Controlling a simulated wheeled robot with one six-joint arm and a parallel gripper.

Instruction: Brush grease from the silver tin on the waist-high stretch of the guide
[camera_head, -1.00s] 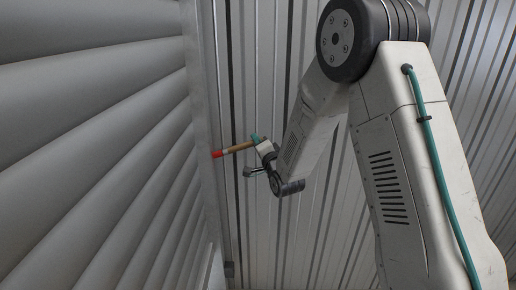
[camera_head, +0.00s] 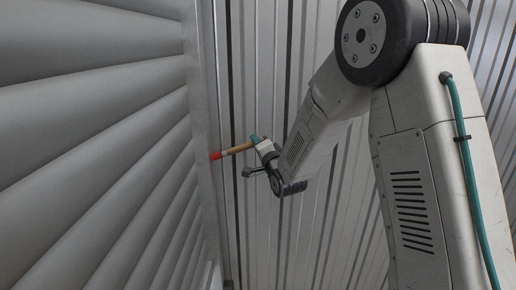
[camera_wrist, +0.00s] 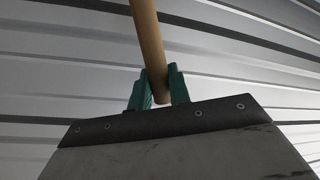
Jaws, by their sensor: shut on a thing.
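My gripper (camera_head: 256,140) has green fingers and is shut on the brush. The brush's wooden handle (camera_head: 238,148) points left, nearly level, with a red end (camera_head: 215,156) at the guide (camera_head: 202,100). The guide is a tall pale metal rail along the edge of the slatted shutter. I cannot tell whether the red end touches the guide or is just in front of it. In the wrist view the handle (camera_wrist: 149,40) runs up between the green fingers (camera_wrist: 158,90); the brush head is out of that view. The silver tin is not seen.
The grey slatted shutter (camera_head: 90,120) fills the left side. A ribbed metal wall (camera_head: 270,60) stands behind my arm. A small dark fitting (camera_head: 228,285) shows low by the guide. No loose objects are visible near the gripper.

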